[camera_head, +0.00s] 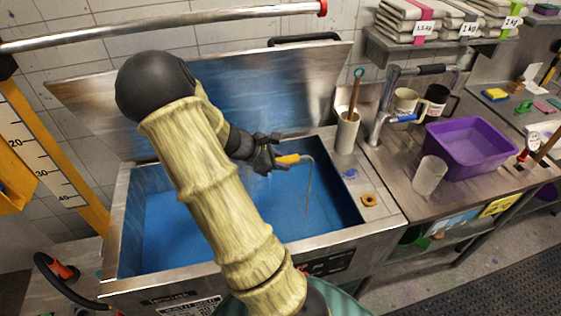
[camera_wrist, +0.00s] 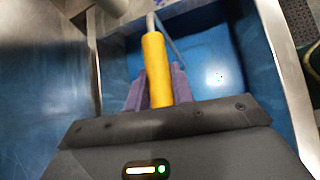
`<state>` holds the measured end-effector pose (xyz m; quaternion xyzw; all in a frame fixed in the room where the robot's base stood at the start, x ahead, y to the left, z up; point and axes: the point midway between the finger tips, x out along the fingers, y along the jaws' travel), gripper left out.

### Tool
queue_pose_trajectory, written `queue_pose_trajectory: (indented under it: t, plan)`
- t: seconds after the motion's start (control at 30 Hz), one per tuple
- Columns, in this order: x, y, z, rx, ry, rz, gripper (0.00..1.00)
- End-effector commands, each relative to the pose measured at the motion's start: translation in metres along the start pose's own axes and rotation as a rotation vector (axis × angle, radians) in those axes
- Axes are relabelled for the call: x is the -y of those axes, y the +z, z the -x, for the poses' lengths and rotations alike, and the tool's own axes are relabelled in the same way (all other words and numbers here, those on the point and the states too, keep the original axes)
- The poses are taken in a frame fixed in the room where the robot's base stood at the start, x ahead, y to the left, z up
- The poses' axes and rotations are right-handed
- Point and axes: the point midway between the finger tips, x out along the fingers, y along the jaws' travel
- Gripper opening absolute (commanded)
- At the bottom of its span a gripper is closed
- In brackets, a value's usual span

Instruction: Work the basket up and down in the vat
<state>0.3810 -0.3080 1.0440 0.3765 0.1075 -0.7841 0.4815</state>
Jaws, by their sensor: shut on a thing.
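The vat (camera_head: 384,217) is a steel tank with a raised lid, and blue fills its inside (camera_head: 170,240). My gripper (camera_head: 273,160) is over the vat, shut on a yellow handle (camera_head: 289,159). A bent thin metal rod (camera_head: 309,185) runs from the handle and down toward the blue. In the wrist view the yellow handle (camera_wrist: 156,68) stands between my two purple-grey finger pads (camera_wrist: 158,92). I cannot make out the basket itself; my arm covers much of the vat's middle.
The open lid (camera_head: 290,90) stands behind the vat. A steel counter to the right holds a cup with a wooden-handled tool (camera_head: 347,132), a tap and a purple basin (camera_head: 470,145). A horizontal bar (camera_head: 170,28) crosses the upper left, above a yellow-edged scale (camera_head: 45,165).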

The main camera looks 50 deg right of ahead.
Motion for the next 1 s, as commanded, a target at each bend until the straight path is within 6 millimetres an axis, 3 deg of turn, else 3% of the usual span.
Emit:
queue_pose_trajectory:
  t: [0.1,1.0]
  plan:
    - [-0.004,0.013,0.013,0.001,0.001,-0.001,0.00]
    - [-0.020,0.071,0.070,0.001,0.001,-0.001,0.00]
